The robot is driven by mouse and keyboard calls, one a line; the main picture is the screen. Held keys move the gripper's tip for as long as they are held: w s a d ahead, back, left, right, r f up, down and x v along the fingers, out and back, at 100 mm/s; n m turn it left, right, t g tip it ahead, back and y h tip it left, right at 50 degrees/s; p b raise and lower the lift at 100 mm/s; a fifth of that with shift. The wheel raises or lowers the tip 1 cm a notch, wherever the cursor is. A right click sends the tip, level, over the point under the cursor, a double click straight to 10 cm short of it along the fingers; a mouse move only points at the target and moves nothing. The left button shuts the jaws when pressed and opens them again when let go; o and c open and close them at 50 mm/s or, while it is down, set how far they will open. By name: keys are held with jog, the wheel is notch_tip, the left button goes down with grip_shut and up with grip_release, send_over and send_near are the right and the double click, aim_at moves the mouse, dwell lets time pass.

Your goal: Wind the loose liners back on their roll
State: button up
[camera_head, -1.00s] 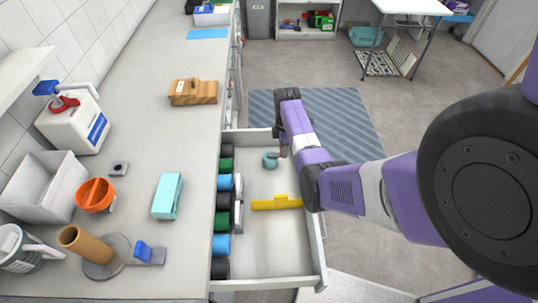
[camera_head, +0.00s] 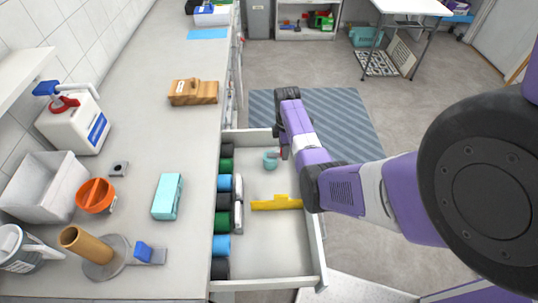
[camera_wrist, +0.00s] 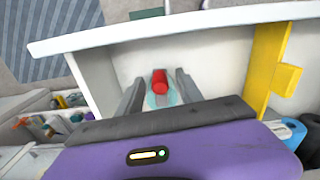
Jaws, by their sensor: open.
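My gripper (camera_wrist: 160,84) is open inside the pulled-out drawer, its two grey fingers either side of a small red piece (camera_wrist: 160,76). A teal, ring-like piece (camera_head: 270,161) lies on the drawer floor by my gripper; teal also shows beneath the red piece in the wrist view (camera_wrist: 153,100). I cannot tell whether the fingers touch either piece. Black, green and blue rolls (camera_head: 222,183) line the drawer's left side. Beside them lie two pale grey pieces (camera_head: 238,218). I cannot pick out loose liners for certain.
A yellow bar (camera_head: 276,203) lies across the drawer. The drawer's front wall (camera_head: 318,255) is on the right. On the counter stand a brown tube on a grey disc (camera_head: 84,243), a teal box (camera_head: 168,196), an orange cup (camera_head: 96,194) and a white bin (camera_head: 45,185).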

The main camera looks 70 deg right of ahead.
jog(key=shift+r, duration=4.35)
